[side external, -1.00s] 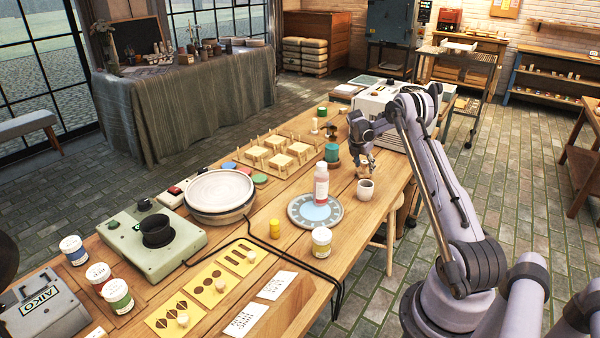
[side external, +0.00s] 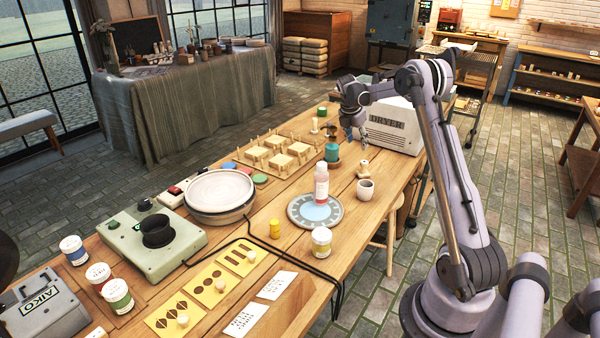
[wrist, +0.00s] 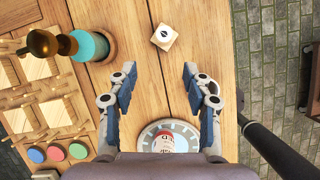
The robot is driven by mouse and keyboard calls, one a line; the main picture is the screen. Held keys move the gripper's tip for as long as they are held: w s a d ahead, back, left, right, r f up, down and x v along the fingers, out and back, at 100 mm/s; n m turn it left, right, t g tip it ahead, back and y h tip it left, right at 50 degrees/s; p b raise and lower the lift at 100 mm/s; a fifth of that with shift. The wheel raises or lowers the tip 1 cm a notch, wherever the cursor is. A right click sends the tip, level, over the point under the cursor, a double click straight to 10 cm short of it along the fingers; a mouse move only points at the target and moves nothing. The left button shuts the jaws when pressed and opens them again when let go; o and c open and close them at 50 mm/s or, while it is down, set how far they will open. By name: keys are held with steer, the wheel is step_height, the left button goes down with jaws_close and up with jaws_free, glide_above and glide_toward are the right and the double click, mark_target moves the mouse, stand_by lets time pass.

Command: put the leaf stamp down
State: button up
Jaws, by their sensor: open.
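The leaf stamp (side external: 363,169) is a small light-wood stamp standing on the wooden table, behind the pale cup.
The dryer (side external: 392,127) stands behind. Bare table surrounds the stamp.

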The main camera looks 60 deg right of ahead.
steer(key=w+a+r+m+t, duration=0.1)
steer(key=a+r+m+t, duration=0.3)
steer(key=a, duration=0.9)
steer(key=w+a+r+m, duration=0.1)
steer(key=a+r+m, duration=0.1)
steer(key=a+r, duration=0.8)
steer(key=s+a+f+m+t+y, duration=0.1)
steer(key=s+a+f+m, duration=0.1)
steer(key=a, duration=0.6)
steer(key=s+a+f+m+t+y, duration=0.1)
steer(key=s+a+f+m+y, duration=0.1)
steer(key=s+a+m, duration=0.2)
steer(key=s+a+f+m+t+y, duration=0.1)
steer(key=s+a+f+m, duration=0.2)
steer(key=s+a, duration=0.4)
steer(key=a, duration=0.6)
steer(key=shift+s+t, duration=0.2)
steer(key=shift+t, duration=0.2)
